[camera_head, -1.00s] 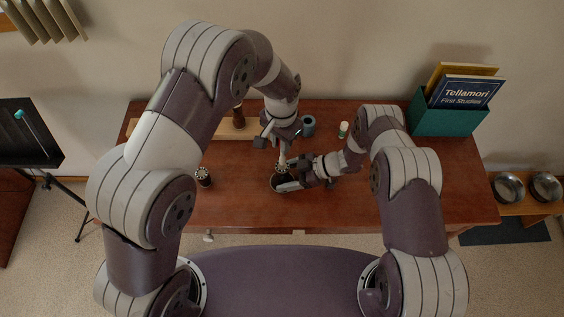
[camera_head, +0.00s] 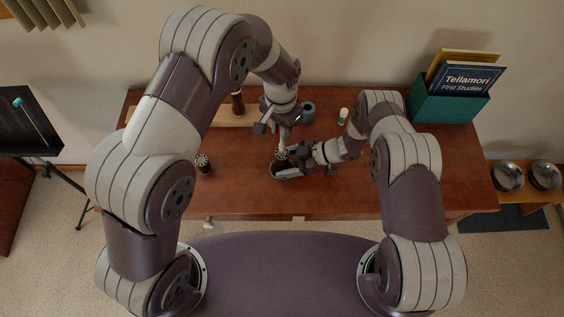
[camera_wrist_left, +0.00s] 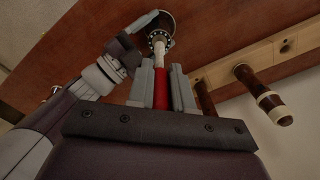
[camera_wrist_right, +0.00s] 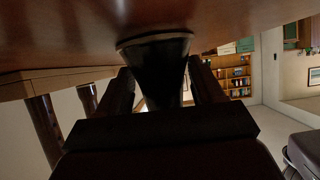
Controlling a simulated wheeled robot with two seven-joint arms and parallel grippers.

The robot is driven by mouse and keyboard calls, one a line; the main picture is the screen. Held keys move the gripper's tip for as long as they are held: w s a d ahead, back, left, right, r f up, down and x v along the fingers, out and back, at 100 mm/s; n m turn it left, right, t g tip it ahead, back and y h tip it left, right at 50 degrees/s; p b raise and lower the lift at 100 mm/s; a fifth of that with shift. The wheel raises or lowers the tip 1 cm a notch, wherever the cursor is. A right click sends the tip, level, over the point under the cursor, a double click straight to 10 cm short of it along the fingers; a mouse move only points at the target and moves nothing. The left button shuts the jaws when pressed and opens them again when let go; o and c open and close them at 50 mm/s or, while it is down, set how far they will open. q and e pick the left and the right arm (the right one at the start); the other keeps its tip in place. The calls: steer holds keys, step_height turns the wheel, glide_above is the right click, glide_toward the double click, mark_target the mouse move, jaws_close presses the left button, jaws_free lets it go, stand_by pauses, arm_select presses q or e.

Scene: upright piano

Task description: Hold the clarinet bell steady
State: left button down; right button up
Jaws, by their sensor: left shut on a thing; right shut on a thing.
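The dark clarinet bell (camera_head: 285,171) is at the front middle of the piano-side desk. In the right wrist view the black bell (camera_wrist_right: 158,75) flares to a metal-coloured ring near the wooden surface. My right gripper (camera_head: 305,163) is shut on the bell from the right side. My left gripper (camera_head: 276,128) is above it, shut on a red-handled tool (camera_wrist_left: 161,90) with a white shaft. In the left wrist view the shaft points to a dark round piece with a pale dotted ring (camera_wrist_left: 156,30). Contact between them is unclear.
A dark dotted-top cylinder (camera_head: 203,163) stands on the desk to the left. A wooden rack (camera_head: 217,117) with pegs, a blue-grey cup (camera_head: 308,112) and a small white bottle (camera_head: 343,116) stand behind. A green book box (camera_head: 450,107) is at the back right.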

arm_select(q)
steer(key=shift+f, duration=0.15)
steer(key=shift+f, duration=1.4)
steer(key=shift+r, duration=0.15)
steer(key=shift+r, duration=0.45)
arm_select(e)
steer(key=shift+s, duration=0.1)
arm_select(q)
steer(key=shift+f, duration=0.6)
steer(key=shift+r, duration=0.1)
arm_select(e)
steer(key=shift+f, duration=0.1)
arm_select(q)
steer(key=shift+r, duration=0.5)
